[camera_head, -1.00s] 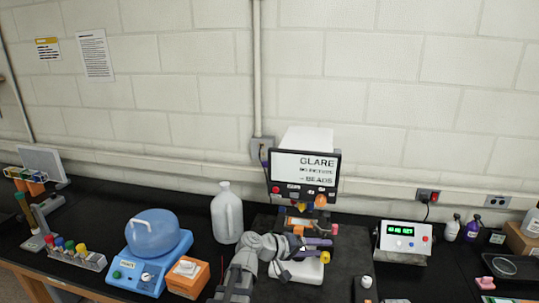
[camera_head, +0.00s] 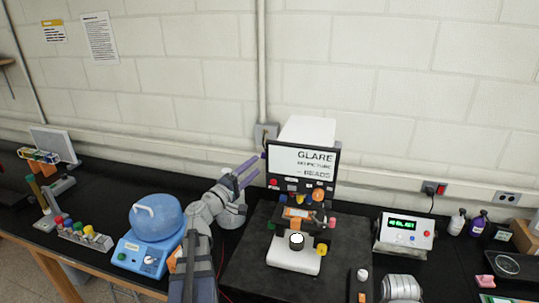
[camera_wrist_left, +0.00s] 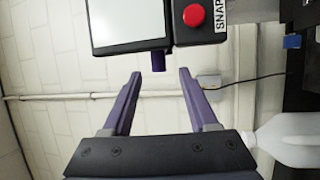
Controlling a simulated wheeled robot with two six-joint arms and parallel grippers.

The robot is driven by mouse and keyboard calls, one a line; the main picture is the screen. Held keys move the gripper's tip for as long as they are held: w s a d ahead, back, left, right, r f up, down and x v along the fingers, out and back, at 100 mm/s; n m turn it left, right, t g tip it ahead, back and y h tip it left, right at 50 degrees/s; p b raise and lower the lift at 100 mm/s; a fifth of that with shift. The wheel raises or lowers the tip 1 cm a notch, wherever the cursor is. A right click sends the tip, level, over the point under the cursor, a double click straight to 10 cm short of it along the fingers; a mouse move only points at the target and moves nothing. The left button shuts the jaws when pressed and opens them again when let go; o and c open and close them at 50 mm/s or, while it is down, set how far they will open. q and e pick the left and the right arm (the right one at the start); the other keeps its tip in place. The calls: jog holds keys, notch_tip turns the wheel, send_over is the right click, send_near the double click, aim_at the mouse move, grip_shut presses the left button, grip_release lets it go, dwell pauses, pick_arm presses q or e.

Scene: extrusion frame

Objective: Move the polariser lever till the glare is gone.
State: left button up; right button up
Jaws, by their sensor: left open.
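A microscope with a white base (camera_head: 290,260) stands on a dark mat, with a monitor (camera_head: 303,165) on top reading "GLARE", "NO PICTURE" and "BEADS". A short purple peg, which looks like the polariser lever (camera_head: 263,155), sticks out at the monitor's left edge. In the left wrist view the peg (camera_wrist_left: 158,62) lies beyond the fingertips, in line with the gap between them. My left gripper (camera_head: 258,163) is open and empty, its purple fingers pointing at the peg, apparently without touching it. My right gripper is out of view.
A red SNAP button (camera_wrist_left: 193,15) sits close to the peg. A white jug (camera_head: 232,208) stands behind my left arm. A blue centrifuge (camera_head: 155,225) is at left, a control box with a green display (camera_head: 403,232) at right. The wall is close behind.

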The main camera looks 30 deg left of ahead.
aim_at(264, 158)
pick_arm(q)
jog(key=shift+w+r, duration=0.2)
jog(key=shift+w, duration=0.05)
jog(key=shift+p+x, duration=0.65)
jog(key=shift+x, duration=2.75)
jog(key=shift+d, duration=0.1)
jog(key=shift+c, duration=0.3)
grip_shut()
